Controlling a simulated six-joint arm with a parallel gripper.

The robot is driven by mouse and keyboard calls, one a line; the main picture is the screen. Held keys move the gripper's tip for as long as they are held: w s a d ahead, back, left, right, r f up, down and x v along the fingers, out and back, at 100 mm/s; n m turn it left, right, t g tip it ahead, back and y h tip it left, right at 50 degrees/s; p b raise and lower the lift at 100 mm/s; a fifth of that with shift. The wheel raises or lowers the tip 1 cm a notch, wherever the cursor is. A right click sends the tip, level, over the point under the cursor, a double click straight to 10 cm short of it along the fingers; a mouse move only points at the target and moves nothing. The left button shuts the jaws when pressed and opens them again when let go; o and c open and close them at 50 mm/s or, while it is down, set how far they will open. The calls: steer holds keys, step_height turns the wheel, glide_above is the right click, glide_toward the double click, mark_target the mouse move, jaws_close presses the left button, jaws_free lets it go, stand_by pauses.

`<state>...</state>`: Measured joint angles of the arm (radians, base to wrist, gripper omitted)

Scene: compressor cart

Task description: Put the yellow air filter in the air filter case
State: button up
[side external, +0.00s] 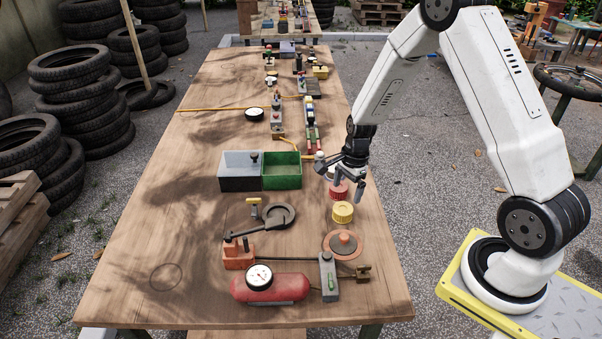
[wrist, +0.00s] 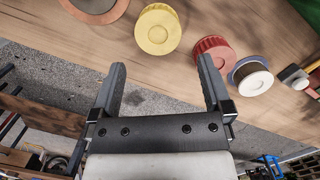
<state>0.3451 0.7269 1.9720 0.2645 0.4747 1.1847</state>
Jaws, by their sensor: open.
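The yellow air filter (side external: 343,212), a short ribbed cylinder, stands on the wooden table near its right edge. It also shows at the top of the wrist view (wrist: 157,30), beyond the fingertips and between their lines. My gripper (side external: 349,190) is open, pointing down just behind the filter in the side view, with nothing between its fingers (wrist: 161,66). A dark round open dish (side external: 279,215) left of the filter looks like the air filter case; its inside appears empty. An orange round disc with a knob (side external: 344,244), possibly its lid, lies in front of the filter.
A red filter (wrist: 212,54) stands close to the right finger in the wrist view, with a white-topped dark one (wrist: 250,78) beyond. A grey-and-green bin (side external: 282,172) lies behind the dish. A red tank with gauge (side external: 270,287) is in front. The table's left front is clear.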

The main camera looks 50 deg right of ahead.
steer(key=shift+r, duration=0.2)
stand_by(0.5)
steer(key=shift+a+r+n, duration=0.3)
steer(key=shift+r+n, duration=0.05)
steer(key=shift+n, duration=0.05)
steer(key=s+a+r+n+t, duration=0.1)
steer(key=s+a+r+n, duration=0.4)
steer(key=n, duration=0.4)
steer(key=s+a+r+n+t+h, duration=0.1)
steer(key=s+a+r+n, duration=0.4)
steer(key=n, duration=0.5)
steer(key=shift+s+a+r, duration=0.2)
steer(key=shift+a+r, duration=0.3)
steer(key=shift+r, duration=0.4)
